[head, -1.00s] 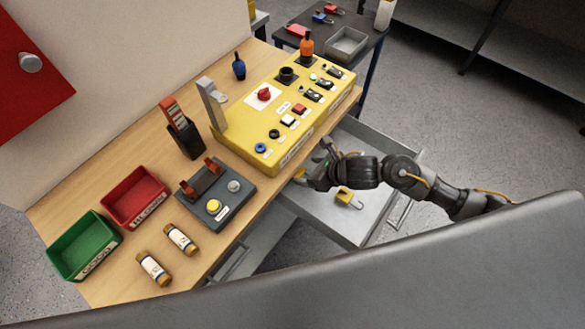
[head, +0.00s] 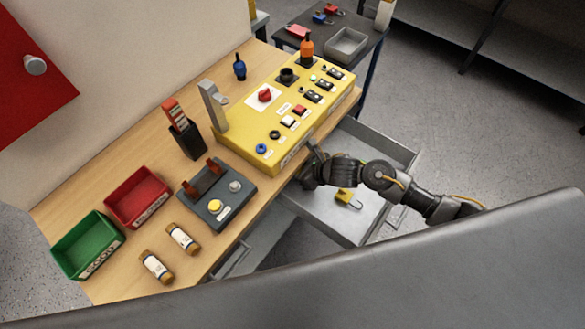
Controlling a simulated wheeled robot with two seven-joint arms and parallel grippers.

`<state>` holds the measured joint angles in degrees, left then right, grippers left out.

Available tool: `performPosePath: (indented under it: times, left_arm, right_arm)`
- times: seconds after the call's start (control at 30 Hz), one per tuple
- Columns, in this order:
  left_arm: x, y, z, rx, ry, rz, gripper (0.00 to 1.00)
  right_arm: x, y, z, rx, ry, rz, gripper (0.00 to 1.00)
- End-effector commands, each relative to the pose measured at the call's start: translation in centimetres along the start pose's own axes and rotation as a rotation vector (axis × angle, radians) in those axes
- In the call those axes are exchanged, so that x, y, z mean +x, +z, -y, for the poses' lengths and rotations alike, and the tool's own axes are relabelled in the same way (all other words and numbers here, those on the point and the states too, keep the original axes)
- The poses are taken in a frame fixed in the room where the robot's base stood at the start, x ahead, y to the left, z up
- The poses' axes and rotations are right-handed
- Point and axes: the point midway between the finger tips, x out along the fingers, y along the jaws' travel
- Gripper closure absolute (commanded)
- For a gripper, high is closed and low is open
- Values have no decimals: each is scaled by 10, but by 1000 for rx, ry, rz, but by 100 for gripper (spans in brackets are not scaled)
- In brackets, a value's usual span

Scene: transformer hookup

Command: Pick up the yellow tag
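An open grey drawer (head: 322,218) under the workbench holds a small yellow item with a metal hook or shackle (head: 344,195), which looks more like a padlock than a flat tag. My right gripper (head: 309,172) is over the drawer's back left part, close to the bench edge, to the left of the yellow item and apart from it. Its fingers are dark and small, partly hidden by its own body, so I cannot tell whether they are open or hold anything. No separate yellow tag shows clearly now. My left gripper is not in view.
The yellow control box (head: 262,140) stands on the bench (head: 120,180) just above the drawer. A dark grey fixture (head: 217,194), a red bin (head: 138,197) and a green bin (head: 86,246) are to the left. The drawer's right part is clear.

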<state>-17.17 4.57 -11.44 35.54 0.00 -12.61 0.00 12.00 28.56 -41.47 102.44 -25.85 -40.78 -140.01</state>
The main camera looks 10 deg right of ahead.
Motion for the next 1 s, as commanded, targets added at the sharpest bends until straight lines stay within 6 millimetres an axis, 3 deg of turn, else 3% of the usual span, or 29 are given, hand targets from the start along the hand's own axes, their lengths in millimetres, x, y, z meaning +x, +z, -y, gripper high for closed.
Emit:
performPosePath:
  times: [0.47, 0.57, 1.0]
  left_arm:
    - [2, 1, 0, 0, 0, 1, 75]
    - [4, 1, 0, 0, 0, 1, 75]
    - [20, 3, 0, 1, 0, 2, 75]
  right_arm:
    - [-10, 0, 0, -2, -1, 0, 76]
    - [-24, -1, 0, -4, -1, 1, 76]
    - [-125, -35, 0, -3, -1, -2, 76]
